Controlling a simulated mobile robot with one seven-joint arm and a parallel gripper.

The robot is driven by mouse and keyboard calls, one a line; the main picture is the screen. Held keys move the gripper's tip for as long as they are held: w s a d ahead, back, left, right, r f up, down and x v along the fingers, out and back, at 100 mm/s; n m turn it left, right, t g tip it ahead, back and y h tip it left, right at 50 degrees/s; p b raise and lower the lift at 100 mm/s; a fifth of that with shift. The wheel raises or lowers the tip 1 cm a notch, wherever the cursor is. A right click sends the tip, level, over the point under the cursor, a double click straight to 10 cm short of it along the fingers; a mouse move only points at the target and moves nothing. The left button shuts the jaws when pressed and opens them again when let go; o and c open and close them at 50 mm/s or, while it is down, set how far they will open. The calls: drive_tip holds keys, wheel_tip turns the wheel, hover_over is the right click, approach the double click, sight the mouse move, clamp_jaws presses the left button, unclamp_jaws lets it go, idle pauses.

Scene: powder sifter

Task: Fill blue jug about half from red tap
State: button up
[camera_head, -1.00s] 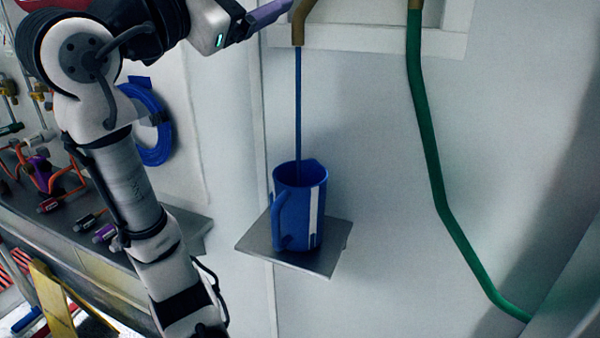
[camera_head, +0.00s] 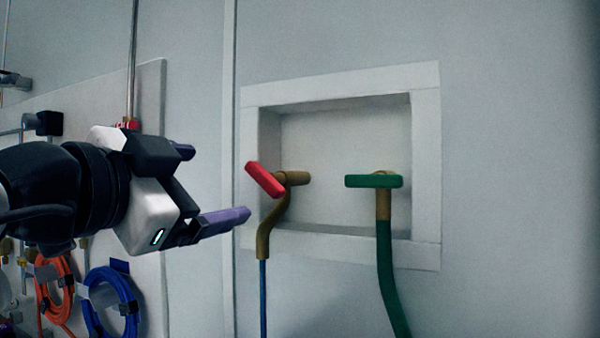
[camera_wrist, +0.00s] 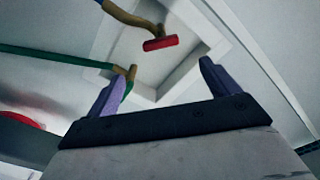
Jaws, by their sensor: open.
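The red tap (camera_head: 265,180) sits at the left of a white wall recess, its red handle tilted down to the right. In the wrist view its red handle (camera_wrist: 160,43) lies ahead of the fingers, apart from them. A thin blue stream (camera_head: 263,300) runs down from its brass spout. My gripper (camera_head: 218,182) is open and empty, just left of the red handle with a gap. Its two purple fingers also show spread in the wrist view (camera_wrist: 160,80). The blue jug is out of view now; a second ago it stood on a small shelf under the stream.
A green tap (camera_head: 374,181) with a green hose (camera_head: 390,285) is to the right in the same recess (camera_head: 428,170). A board at left holds a coiled blue hose (camera_head: 98,300) and an orange hose (camera_head: 50,295). The wall right of the recess is clear.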

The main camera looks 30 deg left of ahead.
sight(260, 178)
drive_tip(key=w+p, duration=0.1)
drive_tip(key=w, duration=0.3)
drive_tip(key=w+p, duration=0.2)
drive_tip(key=w, duration=0.2)
drive_tip(key=w+a+p, duration=0.1)
drive_tip(key=w, duration=0.3)
drive_tip(key=shift+r+p, duration=0.1)
drive_tip(key=shift+p, duration=0.25)
drive_tip(key=shift+w, duration=0.7)
drive_tip(key=shift+c, duration=0.2)
drive_tip(key=c, duration=0.9)
